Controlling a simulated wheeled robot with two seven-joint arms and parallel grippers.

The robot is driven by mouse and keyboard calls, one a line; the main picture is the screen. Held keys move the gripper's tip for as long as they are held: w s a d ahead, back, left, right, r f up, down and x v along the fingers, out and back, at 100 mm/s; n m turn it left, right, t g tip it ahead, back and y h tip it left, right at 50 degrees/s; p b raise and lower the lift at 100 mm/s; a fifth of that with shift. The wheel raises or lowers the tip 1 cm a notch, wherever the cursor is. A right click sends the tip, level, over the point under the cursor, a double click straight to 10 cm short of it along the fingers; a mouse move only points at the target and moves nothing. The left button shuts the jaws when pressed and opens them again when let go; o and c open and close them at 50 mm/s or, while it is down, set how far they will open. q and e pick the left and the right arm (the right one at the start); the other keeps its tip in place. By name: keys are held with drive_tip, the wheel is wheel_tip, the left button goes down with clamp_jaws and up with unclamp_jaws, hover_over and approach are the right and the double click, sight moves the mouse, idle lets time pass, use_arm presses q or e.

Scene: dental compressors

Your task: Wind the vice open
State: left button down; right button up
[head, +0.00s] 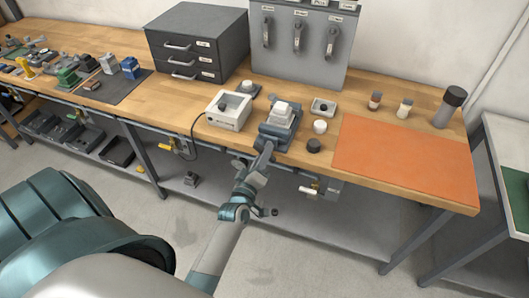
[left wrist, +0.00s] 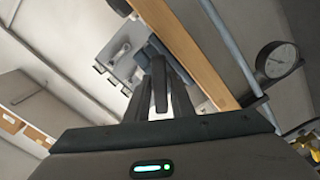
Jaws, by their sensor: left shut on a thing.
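The blue-grey vice (head: 277,133) stands at the front edge of the wooden bench, with a pale block (head: 283,110) at its jaws. My left gripper (head: 265,150) is at the near side of the vice, just off the bench edge. In the left wrist view its two fingers (left wrist: 160,80) are close together and shut on the vice handle, which the fingers mostly hide. Blue-grey vice parts (left wrist: 153,50) show beyond the fingertips. I cannot tell how wide the vice jaws stand. My right gripper is in neither view.
A pressure gauge (left wrist: 277,60) shows near the bench edge (left wrist: 205,65).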

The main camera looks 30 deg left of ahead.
use_arm(q)
drive_tip(key=shift+n, duration=2.5)
drive_tip(key=c, duration=1.7)
unclamp_jaws()
drive_tip(key=shift+a, duration=0.1)
drive_tip(key=shift+s, duration=0.1)
